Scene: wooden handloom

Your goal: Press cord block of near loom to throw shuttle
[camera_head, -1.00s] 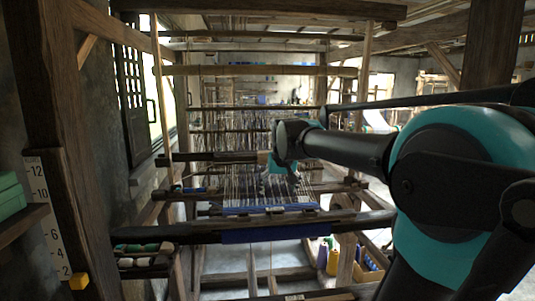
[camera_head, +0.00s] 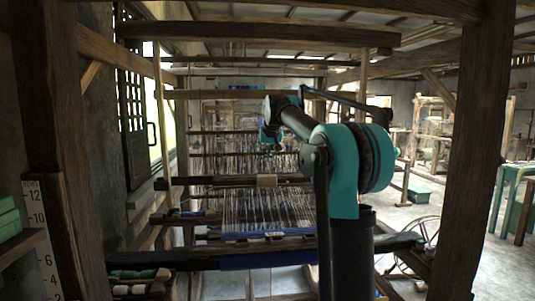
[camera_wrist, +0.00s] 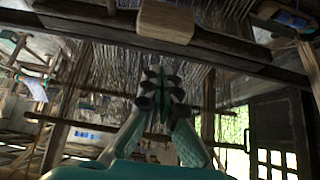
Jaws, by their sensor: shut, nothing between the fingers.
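The near loom has a dark crossbeam (camera_head: 215,182) over its pale warp threads (camera_head: 265,210). A light wooden block, which looks like the cord block (camera_head: 267,181), sits at the middle of that beam. In the wrist view the cord block (camera_wrist: 165,22) is large at the top, on the dark beam. My gripper (camera_head: 278,140) is above and beyond the block in the head view. In the wrist view my gripper (camera_wrist: 160,88) has its fingers together and empty, apart from the block. I cannot make out the shuttle.
A blue cloth roll (camera_head: 265,260) lies on the front beam. Thread spools (camera_head: 135,282) lie in a tray at lower left. A thick wooden post (camera_head: 478,160) stands at right.

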